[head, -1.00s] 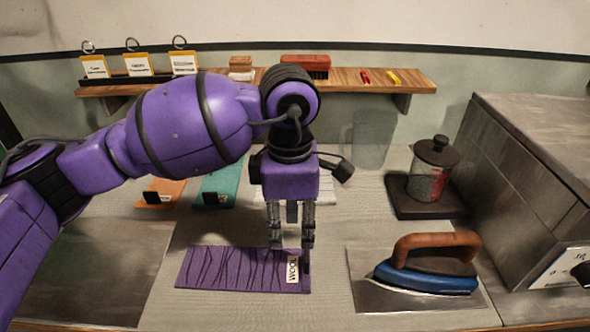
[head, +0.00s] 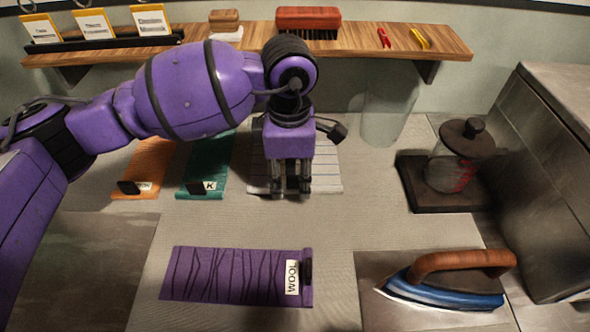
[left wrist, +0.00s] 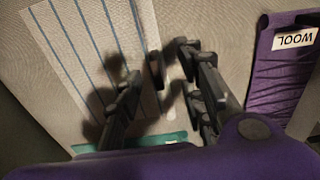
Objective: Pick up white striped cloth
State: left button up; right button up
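The white striped cloth (head: 325,168) lies flat at the back middle of the table, partly hidden behind my left gripper (head: 290,192) in the head view. The cloth (left wrist: 75,45) also shows at the left in the left wrist view. My left gripper (left wrist: 160,85) points down at the cloth's near edge with its fingers apart. A small dark clip (left wrist: 156,70) at the cloth's edge shows between the fingers, and I see no grip on it. Whether the fingertips touch the cloth I cannot tell. My right gripper is out of view.
Left of the striped cloth lie a teal cloth (head: 222,175) and an orange cloth (head: 147,168). A purple cloth labelled WOOL (head: 225,275) lies in front. An iron (head: 445,280) and a glass jar (head: 455,160) stand at the right, below a wooden shelf (head: 355,42).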

pick_arm(q)
jog(key=shift+f, duration=0.85)
jog(key=shift+c, duration=0.5)
grip_shut()
jog(key=shift+w+r, duration=0.1)
